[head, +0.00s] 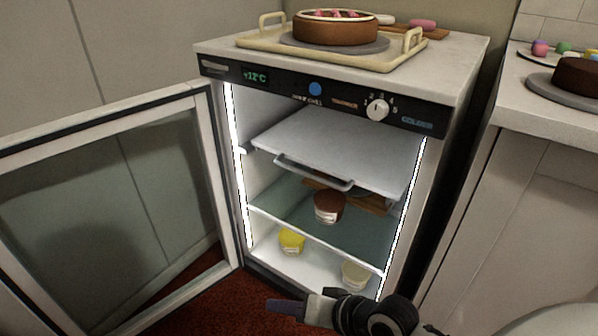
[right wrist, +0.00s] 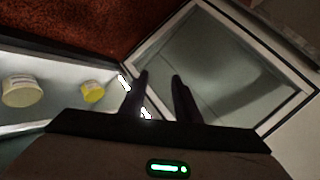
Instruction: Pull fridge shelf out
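The fridge (head: 440,180) stands open, its glass door (head: 165,190) swung out to the left. The white upper shelf (head: 345,145) lies level inside, with a grey bar handle (head: 312,172) along its front edge. Nothing stands on the visible part of the shelf. My right gripper (head: 290,300) is low in front of the fridge, well below the handle and apart from it, pointing left. In the right wrist view its two fingers (right wrist: 158,77) are apart with nothing between them. My left gripper is not in view.
A glass shelf (head: 285,208) below holds a brown tub (head: 328,206) and a wooden board. A yellow tub (head: 291,241) and a cream tub (head: 355,274) stand at the bottom. A tray (head: 262,42) with a cake tops the fridge. A counter (head: 545,115) stands right.

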